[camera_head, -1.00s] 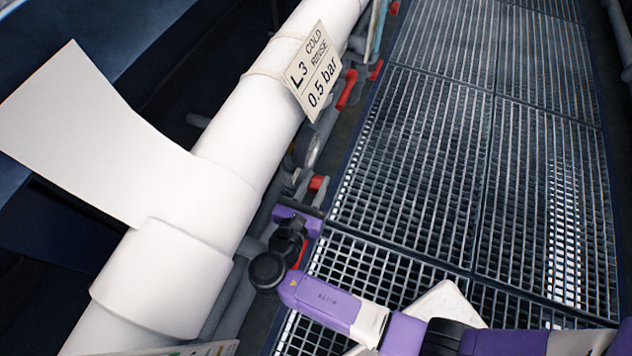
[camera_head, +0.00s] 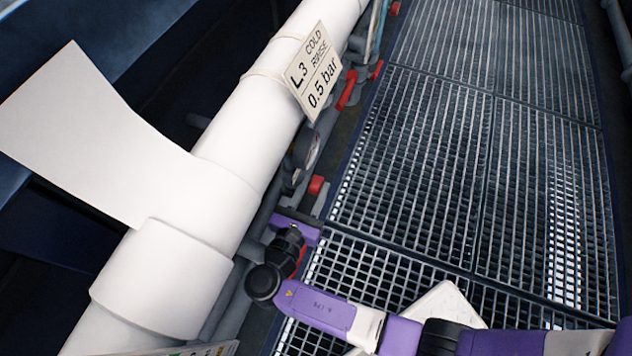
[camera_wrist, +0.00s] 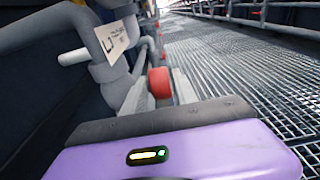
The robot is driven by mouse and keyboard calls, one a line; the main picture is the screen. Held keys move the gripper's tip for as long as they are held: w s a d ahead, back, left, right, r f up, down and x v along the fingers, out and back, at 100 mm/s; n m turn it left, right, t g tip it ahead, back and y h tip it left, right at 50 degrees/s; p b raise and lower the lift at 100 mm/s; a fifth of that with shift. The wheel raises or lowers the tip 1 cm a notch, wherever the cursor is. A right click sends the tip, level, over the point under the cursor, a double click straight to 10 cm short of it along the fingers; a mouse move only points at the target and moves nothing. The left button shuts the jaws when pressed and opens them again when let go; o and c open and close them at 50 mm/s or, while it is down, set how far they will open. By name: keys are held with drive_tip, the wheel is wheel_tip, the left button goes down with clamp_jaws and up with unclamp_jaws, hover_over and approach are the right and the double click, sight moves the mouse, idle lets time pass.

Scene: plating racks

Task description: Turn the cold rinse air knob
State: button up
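A red knob (camera_head: 316,185) sits on the grey pipework just below a gauge seen edge-on (camera_head: 312,150). A tag reading "L3 COLD RINSE 0.5 bar" (camera_head: 316,72) hangs on the white pipe above. My gripper (camera_head: 310,203) is purple with grey fingers and points up the pipework at this knob. In the wrist view the red knob (camera_wrist: 159,82) shows between the two spread fingers of my gripper (camera_wrist: 160,88). I cannot tell whether the fingers touch it. A tag (camera_wrist: 117,39) hangs to the left there.
A thick white pipe (camera_head: 225,150) runs along the left. A red lever (camera_head: 347,90) and more red fittings (camera_head: 377,70) lie farther up the line. Metal grating (camera_head: 470,150) covers the open floor on the right. A railing (camera_wrist: 270,20) stands at the far right.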

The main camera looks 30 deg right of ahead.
sight(313, 192)
drive_tip(key=p+v, duration=0.1)
drive_tip(key=v, duration=0.4)
drive_tip(key=shift+s+a, duration=0.25)
drive_tip(key=shift+a, duration=0.1)
drive_tip(key=shift+s+a, duration=0.1)
drive_tip(key=shift+a, duration=0.05)
